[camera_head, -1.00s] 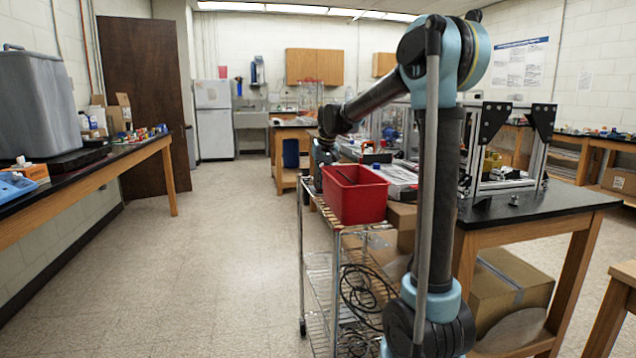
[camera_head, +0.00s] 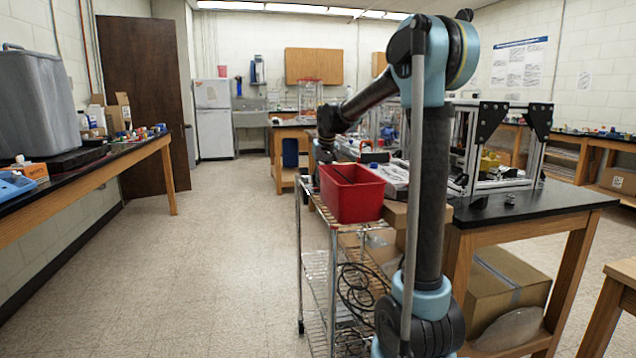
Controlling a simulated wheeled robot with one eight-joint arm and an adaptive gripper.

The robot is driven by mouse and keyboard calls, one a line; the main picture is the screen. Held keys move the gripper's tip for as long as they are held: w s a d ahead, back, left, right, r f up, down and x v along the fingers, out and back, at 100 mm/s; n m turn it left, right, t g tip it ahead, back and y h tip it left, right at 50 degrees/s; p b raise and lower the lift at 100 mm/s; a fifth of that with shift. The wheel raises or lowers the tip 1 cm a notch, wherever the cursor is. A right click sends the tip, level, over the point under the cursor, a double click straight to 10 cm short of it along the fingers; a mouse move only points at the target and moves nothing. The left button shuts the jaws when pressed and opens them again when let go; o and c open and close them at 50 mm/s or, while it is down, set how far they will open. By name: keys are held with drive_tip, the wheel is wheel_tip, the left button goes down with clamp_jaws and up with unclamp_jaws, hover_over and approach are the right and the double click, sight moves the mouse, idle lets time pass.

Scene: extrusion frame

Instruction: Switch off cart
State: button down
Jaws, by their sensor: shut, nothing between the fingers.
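The cart is a chrome wire-shelf cart (camera_head: 332,262) on casters, in the middle of the view, left of the black-topped bench. A red bin (camera_head: 352,201) sits on its top, and dark cables (camera_head: 357,293) lie coiled lower down. I cannot make out a switch on it. My arm reaches away over the bench side, and my gripper (camera_head: 317,166) points down at the far left corner of the red bin. It is small and dark, shut, with nothing seen in it. The bin may hide its tips.
The black-topped bench (camera_head: 545,201) with an aluminium frame (camera_head: 538,150) stands to the right. A cardboard box (camera_head: 507,284) is under it. A long side bench (camera_head: 110,160) runs along the left wall. The floor (camera_head: 215,255) between is clear.

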drive_tip(key=r, duration=0.4)
drive_tip(key=shift+d+r, duration=0.15)
drive_tip(key=shift+d, duration=0.1)
drive_tip(key=a+v, duration=0.1)
drive_tip(key=v, duration=0.8)
drive_tip(key=shift+s+r, duration=0.25)
drive_tip(key=shift+a, duration=0.15)
